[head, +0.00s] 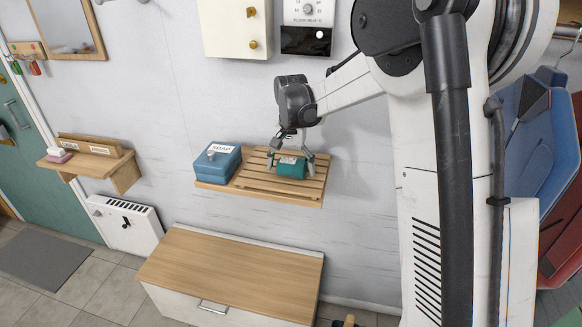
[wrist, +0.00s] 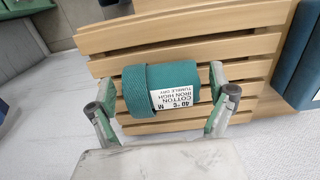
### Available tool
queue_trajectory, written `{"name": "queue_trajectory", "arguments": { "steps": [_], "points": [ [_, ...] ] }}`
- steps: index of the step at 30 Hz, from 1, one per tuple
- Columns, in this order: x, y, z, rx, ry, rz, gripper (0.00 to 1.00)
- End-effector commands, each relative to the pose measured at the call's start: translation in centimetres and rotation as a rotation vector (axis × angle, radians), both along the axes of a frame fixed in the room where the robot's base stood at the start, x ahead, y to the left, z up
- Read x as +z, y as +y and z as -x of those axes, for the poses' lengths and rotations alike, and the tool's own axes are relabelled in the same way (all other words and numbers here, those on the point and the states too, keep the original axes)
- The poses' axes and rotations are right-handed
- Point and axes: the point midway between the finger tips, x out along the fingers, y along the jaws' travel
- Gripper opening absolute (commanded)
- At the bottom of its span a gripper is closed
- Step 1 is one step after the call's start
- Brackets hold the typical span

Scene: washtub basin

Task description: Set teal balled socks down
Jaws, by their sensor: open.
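The teal balled socks (head: 291,168) are a rolled bundle on the slatted wooden rack (head: 253,190) of the wall shelf. In the wrist view the socks (wrist: 165,85) lie across the slats (wrist: 255,47), with a white care label facing the camera. They appear to rest on the slats. My gripper (head: 290,163) is open over the rack, with one finger at each end of the roll. In the wrist view my gripper (wrist: 163,98) straddles the socks. The fingers are close to the ends; I cannot tell whether either touches.
A blue lidded box (head: 217,162) stands left of the rack on the same shelf. A wooden-topped cabinet (head: 235,272) is below. A small wooden shelf (head: 90,160) is on the wall at left. Blue and red items (head: 545,140) hang at right.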

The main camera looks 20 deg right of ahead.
Motion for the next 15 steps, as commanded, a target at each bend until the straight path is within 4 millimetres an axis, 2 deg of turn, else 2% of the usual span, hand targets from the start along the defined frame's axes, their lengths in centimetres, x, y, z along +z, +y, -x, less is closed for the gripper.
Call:
{"name": "queue_trajectory", "arguments": {
  "steps": [8,15],
  "points": [
    [1.1,0.0,0.0,0.0,0.0,0.0,0.88],
    [5.6,0.0,0.0,0.0,0.0,0.0,0.88]
  ]
}}
